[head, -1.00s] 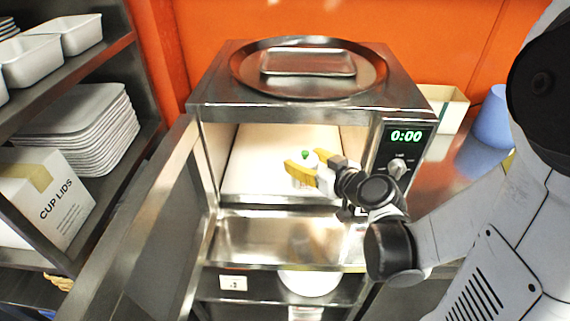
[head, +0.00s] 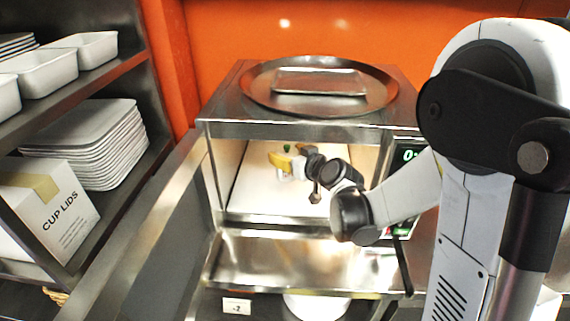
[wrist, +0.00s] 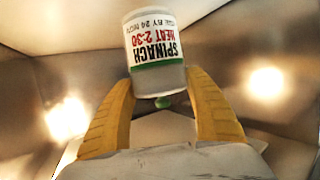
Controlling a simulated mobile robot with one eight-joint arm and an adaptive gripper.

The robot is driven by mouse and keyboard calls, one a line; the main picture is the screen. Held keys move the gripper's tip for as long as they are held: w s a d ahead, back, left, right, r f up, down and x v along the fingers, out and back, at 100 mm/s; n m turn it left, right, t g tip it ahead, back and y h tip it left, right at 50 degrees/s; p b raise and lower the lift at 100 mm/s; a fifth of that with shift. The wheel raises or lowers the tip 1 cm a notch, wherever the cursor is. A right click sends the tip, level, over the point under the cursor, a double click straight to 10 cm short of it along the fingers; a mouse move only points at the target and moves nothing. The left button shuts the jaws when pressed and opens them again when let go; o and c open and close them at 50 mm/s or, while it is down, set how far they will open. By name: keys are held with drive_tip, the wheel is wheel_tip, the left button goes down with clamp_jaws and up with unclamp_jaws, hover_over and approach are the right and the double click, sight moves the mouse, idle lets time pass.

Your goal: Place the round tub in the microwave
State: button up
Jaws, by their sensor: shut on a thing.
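The microwave (head: 300,131) stands open in the head view, with its door (head: 150,215) swung out to the left. My gripper (head: 281,163), with yellow fingers, is inside the lit cavity. In the wrist view the tub (wrist: 156,50) is white with a green band and reads "SPINACH HEAT 2:30". It appears upside down there, between the yellow fingers of my gripper (wrist: 162,85). The fingers and arm hide part of the tub in the head view. I cannot tell whether it touches the cavity floor.
A round metal tray (head: 262,97) holding a rectangular pan (head: 320,82) sits on top of the microwave. A steel ledge (head: 270,262) lies in front. Shelves at left hold white tubs, stacked trays (head: 85,140) and a cup lids box (head: 50,210). My arm partly covers the control panel.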

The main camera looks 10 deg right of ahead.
drive_tip(key=shift+w+a, duration=0.15)
drive_tip(key=shift+w, duration=0.2)
drive_tip(key=f, duration=0.1)
drive_tip(key=f+b, duration=0.2)
drive_tip(key=shift+w+f, duration=0.3)
drive_tip(key=shift+r, duration=0.1)
drive_tip(key=o, duration=1.4)
drive_tip(key=shift+s, duration=0.1)
